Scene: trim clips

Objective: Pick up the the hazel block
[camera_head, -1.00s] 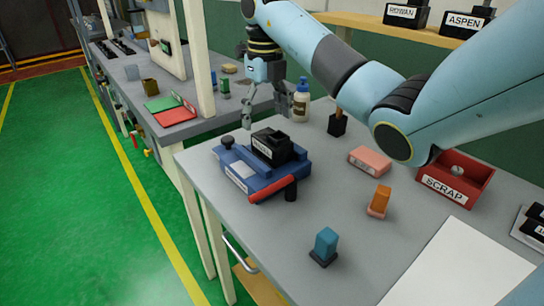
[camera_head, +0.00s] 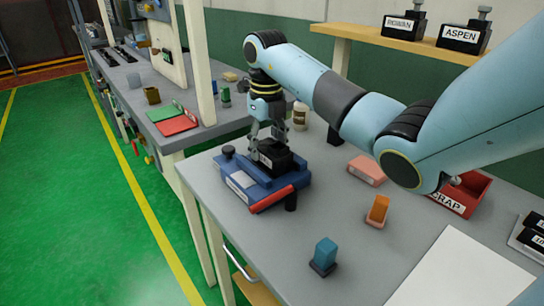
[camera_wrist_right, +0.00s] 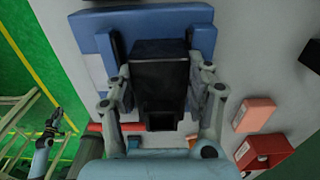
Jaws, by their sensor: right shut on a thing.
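A black block (camera_head: 276,157) with a white label sits in the blue fixture (camera_head: 240,180) on the grey bench; the label is too small to read surely. My right gripper (camera_head: 268,145) has come down from above and is shut on the black block. In the right wrist view the black block (camera_wrist_right: 160,75) is between the two grey fingers, with the blue fixture (camera_wrist_right: 92,42) around and behind it. What looks like my left gripper (camera_wrist_right: 53,122) shows small over the green floor in that view; its jaws are too small to judge.
A red bar (camera_head: 270,199) crosses the fixture's front. A pink block (camera_head: 367,170), an orange piece (camera_head: 378,210), a blue piece (camera_head: 323,254) and a red scrap bin (camera_head: 470,190) stand to the right. Labelled black blocks, one ASPEN (camera_head: 462,38), stand on the shelf (camera_head: 360,32).

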